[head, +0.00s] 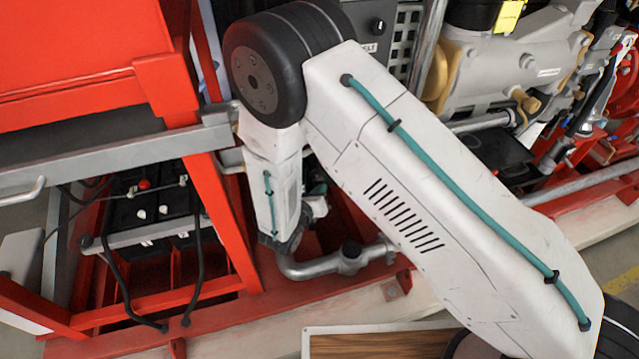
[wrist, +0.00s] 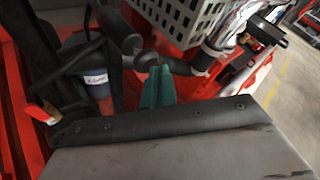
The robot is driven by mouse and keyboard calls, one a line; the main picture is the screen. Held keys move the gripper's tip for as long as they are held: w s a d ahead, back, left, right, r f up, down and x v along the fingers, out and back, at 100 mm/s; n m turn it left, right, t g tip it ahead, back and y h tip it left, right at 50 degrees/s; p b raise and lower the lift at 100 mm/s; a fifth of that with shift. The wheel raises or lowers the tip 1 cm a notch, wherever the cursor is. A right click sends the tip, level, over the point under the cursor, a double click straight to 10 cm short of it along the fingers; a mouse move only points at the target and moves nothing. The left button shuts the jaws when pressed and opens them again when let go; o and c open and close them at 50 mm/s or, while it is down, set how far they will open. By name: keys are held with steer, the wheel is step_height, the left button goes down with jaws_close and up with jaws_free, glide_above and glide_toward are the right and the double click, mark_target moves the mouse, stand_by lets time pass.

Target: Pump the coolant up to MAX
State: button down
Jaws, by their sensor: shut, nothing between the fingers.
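My gripper (wrist: 158,88) shows in the wrist view as teal fingers, shut with nothing between them. Just beyond and above it is a dark rod with a rounded knob (wrist: 130,44); I cannot tell whether they touch. To the left is a dark rounded body with a small white label (wrist: 95,79), its text too small to read. I cannot make out a coolant level or a MAX mark in either view. In the head view my white arm reaches down among the red frame members and hides most of the place where my gripper works.
A grey pipe (head: 325,266) runs low beside my wrist. Black batteries (head: 150,215) with cables sit in the red frame (head: 225,215) at left. The engine (head: 520,70) stands at upper right. A perforated grey panel (wrist: 185,18) is close above my gripper.

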steer(key=shift+s+d, duration=0.15)
steer(key=shift+s, duration=0.4)
steer(key=s, duration=0.1)
steer(key=s+d, duration=0.1)
steer(key=s, duration=0.2)
steer(key=shift+s+d, duration=0.25)
steer(key=shift+s, duration=0.15)
stand_by(0.6)
